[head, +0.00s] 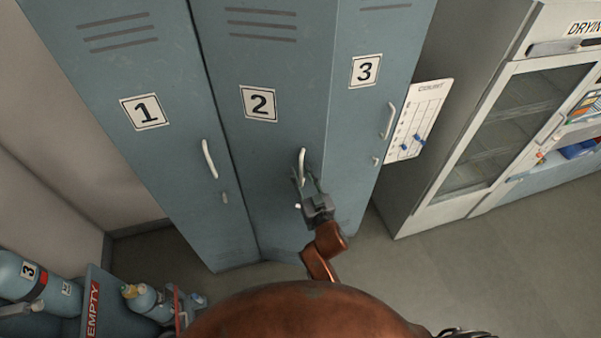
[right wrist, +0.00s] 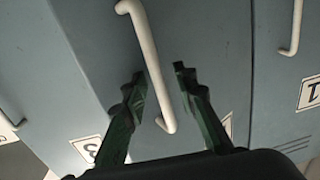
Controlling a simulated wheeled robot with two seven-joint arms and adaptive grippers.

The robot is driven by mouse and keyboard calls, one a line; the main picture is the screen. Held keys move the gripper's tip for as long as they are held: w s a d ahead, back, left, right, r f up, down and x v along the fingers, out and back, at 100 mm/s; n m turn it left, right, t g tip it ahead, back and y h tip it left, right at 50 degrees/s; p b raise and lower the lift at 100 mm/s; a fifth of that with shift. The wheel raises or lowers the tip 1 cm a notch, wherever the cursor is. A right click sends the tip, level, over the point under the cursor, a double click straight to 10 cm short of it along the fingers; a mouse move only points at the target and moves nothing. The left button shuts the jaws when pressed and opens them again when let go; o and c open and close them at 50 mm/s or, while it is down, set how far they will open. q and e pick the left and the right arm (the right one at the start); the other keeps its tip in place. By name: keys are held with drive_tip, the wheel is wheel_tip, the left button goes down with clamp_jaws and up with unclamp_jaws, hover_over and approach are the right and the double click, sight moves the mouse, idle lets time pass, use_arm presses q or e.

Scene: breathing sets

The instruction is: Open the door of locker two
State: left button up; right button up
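Locker two (head: 262,150) is the tall blue-grey middle locker, marked with a "2" label (head: 259,104). Its pale upright handle (head: 302,160) is on the right part of the door and also shows in the right wrist view (right wrist: 146,55). My right gripper (head: 305,182) is at the lower part of this handle. In the right wrist view its two dark fingers (right wrist: 160,78) are apart, one on each side of the handle, with gaps visible. I cannot tell whether the door is fully shut.
Locker one (head: 170,100) with its handle (head: 209,158) stands left, locker three (head: 368,120) right. A white board (head: 418,120) and a glass-fronted drying cabinet (head: 500,130) are further right. Floor is clear at right.

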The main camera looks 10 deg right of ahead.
drive_tip(key=v, duration=1.1)
drive_tip(key=shift+s, duration=0.35)
